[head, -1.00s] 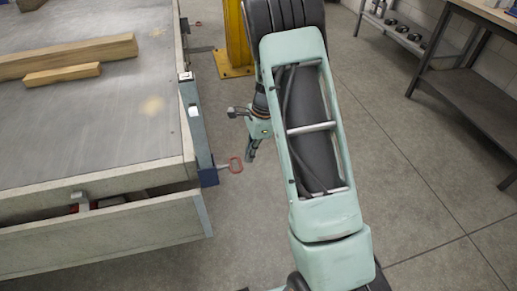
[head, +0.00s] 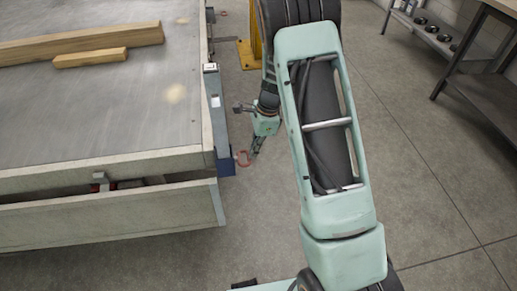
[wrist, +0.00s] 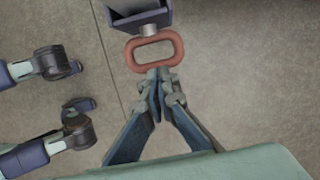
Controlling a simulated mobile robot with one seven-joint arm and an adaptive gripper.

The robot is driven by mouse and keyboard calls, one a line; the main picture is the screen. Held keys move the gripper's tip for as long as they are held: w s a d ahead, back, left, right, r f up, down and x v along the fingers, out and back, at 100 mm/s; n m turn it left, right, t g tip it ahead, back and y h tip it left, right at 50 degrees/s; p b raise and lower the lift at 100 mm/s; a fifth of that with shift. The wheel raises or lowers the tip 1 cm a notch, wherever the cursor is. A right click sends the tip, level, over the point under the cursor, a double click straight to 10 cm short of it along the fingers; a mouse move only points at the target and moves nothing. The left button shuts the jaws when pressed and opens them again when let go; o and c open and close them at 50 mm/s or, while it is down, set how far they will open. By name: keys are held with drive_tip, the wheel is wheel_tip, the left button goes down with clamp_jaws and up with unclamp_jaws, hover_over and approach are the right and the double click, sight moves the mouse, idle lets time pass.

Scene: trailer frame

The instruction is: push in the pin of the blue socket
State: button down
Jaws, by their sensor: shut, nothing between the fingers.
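The blue socket (head: 226,166) is at the near right corner of the trailer frame. Its pin ends in a red ring handle (head: 243,158) close to the socket's right side. In the wrist view the ring (wrist: 134,52) is at top centre, and a short silver length of the pin (wrist: 149,31) shows between it and the dark socket (wrist: 140,14). My gripper (head: 252,155) is shut and empty at the ring's outer side. In the wrist view its closed fingertips (wrist: 158,72) meet the ring's lower edge; whether they press on it I cannot tell.
The trailer bed (head: 110,105) is on the left, with two wooden beams (head: 80,44) on it. A workbench (head: 490,75) stands at the right. The floor between is clear.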

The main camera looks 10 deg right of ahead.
drive_tip(key=d+r+p, duration=0.2)
drive_tip(key=d+r, duration=0.4)
drive_tip(key=r, duration=0.4)
drive_tip(key=shift+r, duration=0.35)
drive_tip(key=shift+w, duration=0.1)
